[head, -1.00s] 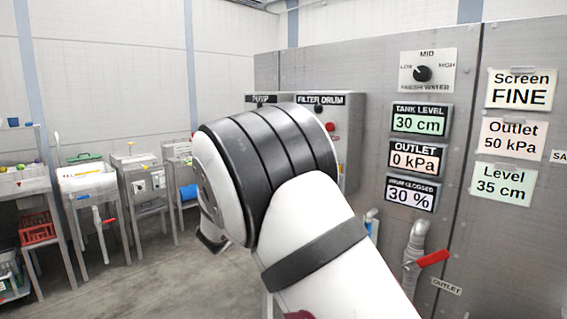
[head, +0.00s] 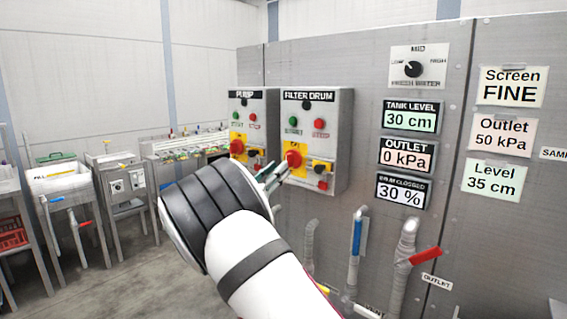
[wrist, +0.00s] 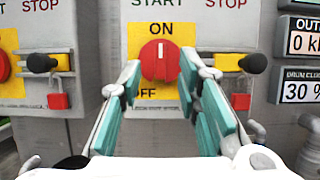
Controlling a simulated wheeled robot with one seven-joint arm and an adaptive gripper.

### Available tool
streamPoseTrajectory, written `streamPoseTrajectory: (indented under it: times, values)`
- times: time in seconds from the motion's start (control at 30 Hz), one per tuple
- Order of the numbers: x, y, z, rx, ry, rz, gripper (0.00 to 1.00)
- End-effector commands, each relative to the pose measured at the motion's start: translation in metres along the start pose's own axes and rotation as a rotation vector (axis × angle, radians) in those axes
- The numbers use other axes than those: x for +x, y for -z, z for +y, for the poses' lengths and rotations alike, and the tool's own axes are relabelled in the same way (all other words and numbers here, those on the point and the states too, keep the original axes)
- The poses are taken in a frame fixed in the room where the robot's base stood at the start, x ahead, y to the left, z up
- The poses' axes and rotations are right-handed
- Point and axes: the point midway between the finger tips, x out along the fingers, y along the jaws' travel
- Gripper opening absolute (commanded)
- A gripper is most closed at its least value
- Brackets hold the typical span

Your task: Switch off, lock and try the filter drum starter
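The filter drum starter (head: 341,117) is a grey box on the wall panel. Its red rotary switch (wrist: 160,62) sits on a yellow plate, with the white mark upright, towards ON. The switch also shows in the head view (head: 293,158). My gripper (wrist: 160,84) is open, with one teal-padded finger on each side of the switch; I cannot tell whether they touch it. It also shows in the head view (head: 276,173). Right of the switch is a yellow bracket with a black knob (wrist: 256,63). A red padlock (wrist: 240,101) hangs below it.
The similar pump starter (head: 253,100) stands close on the left, with its own red switch (head: 237,147). Pipes and a red-handled valve (head: 425,256) lie below right. Readout displays (head: 411,117) are on the panel. Benches stand at the left, with open floor before them.

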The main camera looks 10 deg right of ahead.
Motion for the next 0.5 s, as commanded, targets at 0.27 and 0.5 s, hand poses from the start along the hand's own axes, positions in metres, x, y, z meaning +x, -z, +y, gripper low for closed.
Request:
streamPoseTrajectory:
  times: [0.27, 0.5]
  values:
    - [0.033, 0.0, 0.0, 0.0, 0.0, 0.0, 0.31]
    - [0.038, 0.0, 0.0, 0.0, -0.001, 0.0, 0.31]
